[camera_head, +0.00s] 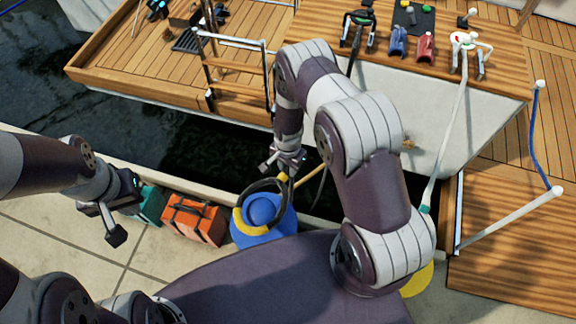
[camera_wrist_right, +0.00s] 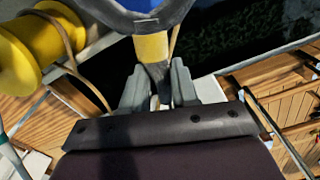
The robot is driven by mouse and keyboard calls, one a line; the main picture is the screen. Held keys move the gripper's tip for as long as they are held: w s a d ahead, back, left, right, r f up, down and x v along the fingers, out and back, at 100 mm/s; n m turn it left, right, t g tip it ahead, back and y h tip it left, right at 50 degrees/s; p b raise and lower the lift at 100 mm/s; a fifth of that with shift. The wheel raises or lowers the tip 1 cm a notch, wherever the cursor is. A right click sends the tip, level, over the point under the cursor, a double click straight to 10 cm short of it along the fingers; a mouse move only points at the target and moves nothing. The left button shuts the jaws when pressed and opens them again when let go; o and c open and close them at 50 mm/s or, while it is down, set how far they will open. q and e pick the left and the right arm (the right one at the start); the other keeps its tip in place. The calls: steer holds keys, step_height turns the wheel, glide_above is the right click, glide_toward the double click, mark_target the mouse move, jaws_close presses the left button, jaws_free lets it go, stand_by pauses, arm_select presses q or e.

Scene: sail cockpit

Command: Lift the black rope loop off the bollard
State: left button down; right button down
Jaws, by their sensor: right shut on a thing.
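The blue bollard (camera_head: 263,208) with a yellow ring (camera_head: 240,222) stands at the quay edge in the head view. The black rope loop (camera_head: 257,187) arcs over the bollard's far side; its near part is not clear, so I cannot tell whether it still encircles the cap. My right gripper (camera_head: 287,166) is just above and behind the bollard. In the right wrist view, the gripper (camera_wrist_right: 159,88) is shut on the loop's yellow-banded end (camera_wrist_right: 152,48), and the black rope forks beyond it. My left gripper (camera_head: 113,222) hangs at the left, apart from the loop; its jaw gap is unclear.
An orange case (camera_head: 195,219) and a teal case (camera_head: 150,204) stand left of the bollard. Dark water (camera_head: 150,125) lies between the quay and the wooden-decked boat (camera_head: 145,70). A yellow spool (camera_wrist_right: 42,40) with tan line shows in the wrist view. A ladder (camera_head: 238,75) hangs on the boat.

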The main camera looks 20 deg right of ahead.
steer(key=shift+r+p, duration=2.05)
steer(key=shift+r, duration=0.7)
steer(key=shift+f, duration=0.1)
